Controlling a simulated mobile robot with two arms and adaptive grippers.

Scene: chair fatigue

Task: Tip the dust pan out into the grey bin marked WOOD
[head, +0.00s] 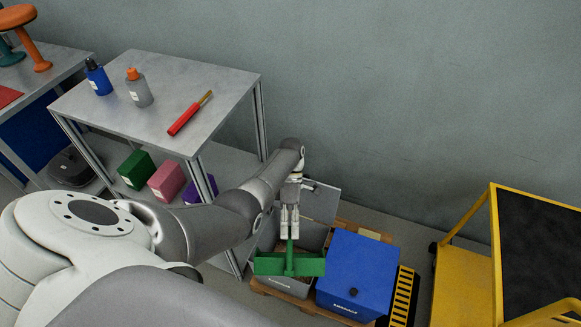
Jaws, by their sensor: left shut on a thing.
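My left gripper (290,222) is shut on the green dust pan (290,263) by its handle and points downward. The pan hangs below the fingers, over the front part of the open grey bin (318,236). The grey bin stands on a wooden pallet, and its grey lid (321,202) is raised at the back. A label shows on its front, too small to read. The pan hides part of the bin, and I cannot see what the pan holds. My right gripper is not in view.
A blue bin (357,270) with a closed lid stands right of the grey bin. A yellow cart (462,285) is further right. A grey table (155,95) on the left holds two bottles and a red-handled tool (189,114). Coloured boxes sit on its lower shelf.

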